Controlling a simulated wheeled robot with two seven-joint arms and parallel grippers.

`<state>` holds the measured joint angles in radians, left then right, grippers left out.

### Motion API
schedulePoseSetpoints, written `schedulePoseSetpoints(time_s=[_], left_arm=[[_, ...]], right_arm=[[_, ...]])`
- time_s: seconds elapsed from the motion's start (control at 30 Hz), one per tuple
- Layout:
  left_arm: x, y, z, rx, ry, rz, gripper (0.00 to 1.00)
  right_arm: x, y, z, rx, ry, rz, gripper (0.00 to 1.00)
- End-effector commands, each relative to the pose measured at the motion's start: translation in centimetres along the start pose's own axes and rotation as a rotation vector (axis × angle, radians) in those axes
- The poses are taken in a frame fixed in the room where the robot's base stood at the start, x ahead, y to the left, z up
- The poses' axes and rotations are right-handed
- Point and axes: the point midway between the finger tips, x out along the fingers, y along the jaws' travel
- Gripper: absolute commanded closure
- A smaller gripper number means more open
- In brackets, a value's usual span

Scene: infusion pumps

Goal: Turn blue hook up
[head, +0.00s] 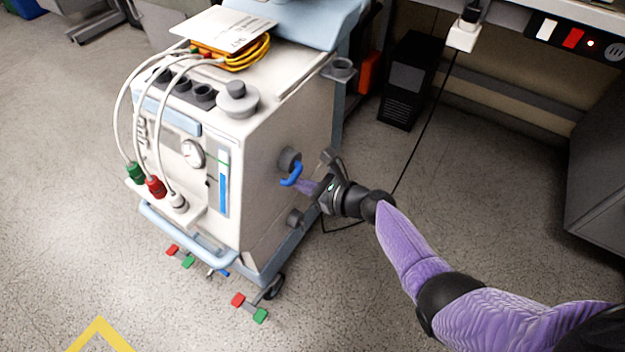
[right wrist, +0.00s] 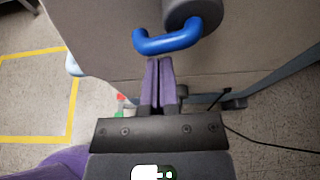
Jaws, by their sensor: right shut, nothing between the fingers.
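The blue hook (head: 291,176) sits on a round grey knob (head: 287,158) on the right side panel of the white machine (head: 262,200). In the head view its free end points down and to the left. In the right wrist view the blue hook (right wrist: 168,42) is a curved bar below the grey knob (right wrist: 195,12). My right gripper (head: 303,186) is shut and empty, with its purple fingers just right of and below the hook. In the right wrist view the closed fingertips (right wrist: 158,62) lie just below the hook's bar; I cannot tell whether they touch it. My left gripper is not in view.
A second grey knob (head: 295,217) sits lower on the same panel. A black computer tower (head: 408,80) stands on the floor behind, and a cable hangs near my right arm. Coloured pedals (head: 250,306) stick out at the machine's foot. The floor to the right is mostly clear.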

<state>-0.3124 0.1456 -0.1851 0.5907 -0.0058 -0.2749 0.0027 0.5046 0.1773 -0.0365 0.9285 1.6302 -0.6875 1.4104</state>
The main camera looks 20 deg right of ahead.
Motion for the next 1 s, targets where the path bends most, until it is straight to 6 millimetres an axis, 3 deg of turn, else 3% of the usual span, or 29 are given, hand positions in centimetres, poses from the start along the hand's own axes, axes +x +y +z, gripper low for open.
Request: schedulePoseSetpoints(time_s=[1.0], left_arm=[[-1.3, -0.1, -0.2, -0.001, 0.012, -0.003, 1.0]], right_arm=[[-0.6, 0.2, 1.7, 0.495, -0.002, 0.177, 1.0]])
